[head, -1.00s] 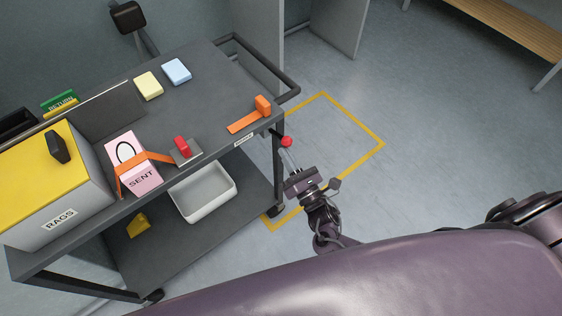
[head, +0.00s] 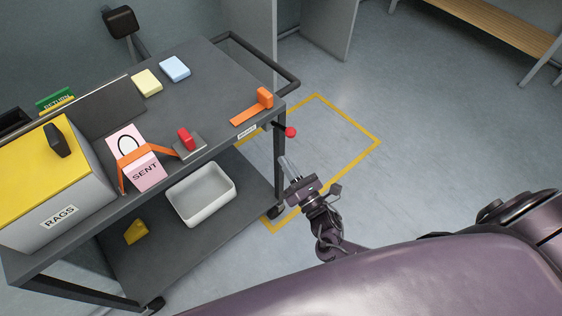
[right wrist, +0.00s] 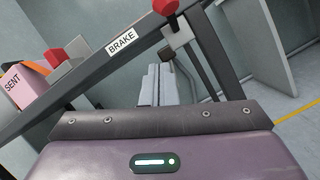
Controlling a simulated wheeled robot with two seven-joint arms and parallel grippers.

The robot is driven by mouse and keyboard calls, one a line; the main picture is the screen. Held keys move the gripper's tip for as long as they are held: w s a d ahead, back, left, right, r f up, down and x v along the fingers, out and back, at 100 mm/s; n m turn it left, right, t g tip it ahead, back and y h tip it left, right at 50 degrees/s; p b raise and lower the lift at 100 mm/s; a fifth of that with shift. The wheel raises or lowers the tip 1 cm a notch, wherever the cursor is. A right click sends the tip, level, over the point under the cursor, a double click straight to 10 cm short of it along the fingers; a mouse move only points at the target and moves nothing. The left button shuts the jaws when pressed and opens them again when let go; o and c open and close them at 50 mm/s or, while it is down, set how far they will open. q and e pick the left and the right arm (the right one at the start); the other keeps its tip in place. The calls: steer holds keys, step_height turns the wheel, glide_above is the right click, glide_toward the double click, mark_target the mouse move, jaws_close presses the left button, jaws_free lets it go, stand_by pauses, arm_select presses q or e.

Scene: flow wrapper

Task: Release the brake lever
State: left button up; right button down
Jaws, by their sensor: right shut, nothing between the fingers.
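The brake lever is a short dark stem with a red ball knob (head: 290,132), sticking out from the cart's edge beside the BRAKE label (head: 247,132). In the right wrist view its red knob (right wrist: 165,7) shows at the top edge, with the stem (right wrist: 180,37) below it. My right gripper (head: 286,163) is shut and empty, below the knob with a visible gap. Its pale fingers (right wrist: 157,85) point toward the cart's edge in the right wrist view, below the lever. My left gripper is out of view.
The dark cart (head: 205,75) carries a RAGS box (head: 50,205), a pink SENT box (head: 145,176), a red-handled piece (head: 187,138) and an orange handle (head: 264,97). A white bin (head: 203,193) sits on its lower shelf. Yellow-lined floor (head: 380,142) right of the cart is clear.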

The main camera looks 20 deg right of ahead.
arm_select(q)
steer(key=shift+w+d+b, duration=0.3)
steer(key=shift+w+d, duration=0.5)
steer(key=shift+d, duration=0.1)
arm_select(e)
steer(key=d+v, duration=0.1)
steer(key=v, duration=0.7)
steer(key=shift+s+r, duration=0.15)
steer(key=shift+r, duration=0.05)
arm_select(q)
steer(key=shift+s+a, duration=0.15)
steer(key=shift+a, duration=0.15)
